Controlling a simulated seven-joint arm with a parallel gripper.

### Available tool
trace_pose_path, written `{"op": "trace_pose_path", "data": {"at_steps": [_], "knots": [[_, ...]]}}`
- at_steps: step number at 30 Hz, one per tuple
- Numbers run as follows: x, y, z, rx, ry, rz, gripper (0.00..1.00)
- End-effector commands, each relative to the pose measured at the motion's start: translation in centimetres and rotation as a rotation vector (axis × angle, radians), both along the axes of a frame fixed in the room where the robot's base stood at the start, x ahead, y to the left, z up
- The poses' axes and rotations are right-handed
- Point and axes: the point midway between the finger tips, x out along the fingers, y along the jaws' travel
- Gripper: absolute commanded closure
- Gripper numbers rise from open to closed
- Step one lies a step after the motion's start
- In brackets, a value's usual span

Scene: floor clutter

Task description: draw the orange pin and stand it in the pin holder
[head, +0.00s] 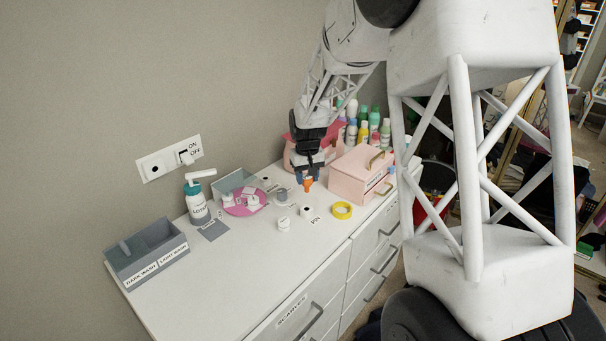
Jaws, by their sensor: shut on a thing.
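The orange pin (308,184) shows just under my gripper (307,175), near the back right of the white dresser top. My gripper points down and is shut on the pin. The pin looks upright; its upper part is hidden between the fingers, and I cannot tell whether its lower end touches anything. A small white round piece with a dark top (307,212) stands in front of the pin, by a printed label. I cannot tell for sure whether it is the pin holder.
A pink box (358,175) stands close right of my gripper, with bottles behind it. A yellow ring (342,211), a white cup (283,224) and a pink plate (238,208) lie nearby. A lotion bottle (197,205) and grey divided bin (145,262) stand left. The front middle is clear.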

Motion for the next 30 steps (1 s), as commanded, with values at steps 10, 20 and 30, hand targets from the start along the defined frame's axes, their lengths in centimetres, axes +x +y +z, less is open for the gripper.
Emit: {"op": "trace_pose_path", "data": {"at_steps": [10,20,30], "knots": [[0.0,0.0,0.0,0.000,0.000,0.000,0.87],[0.1,0.0,-0.6,0.000,-0.001,-0.004,0.87],[0.0,0.0,-2.8,0.000,0.001,-0.004,0.87]]}}
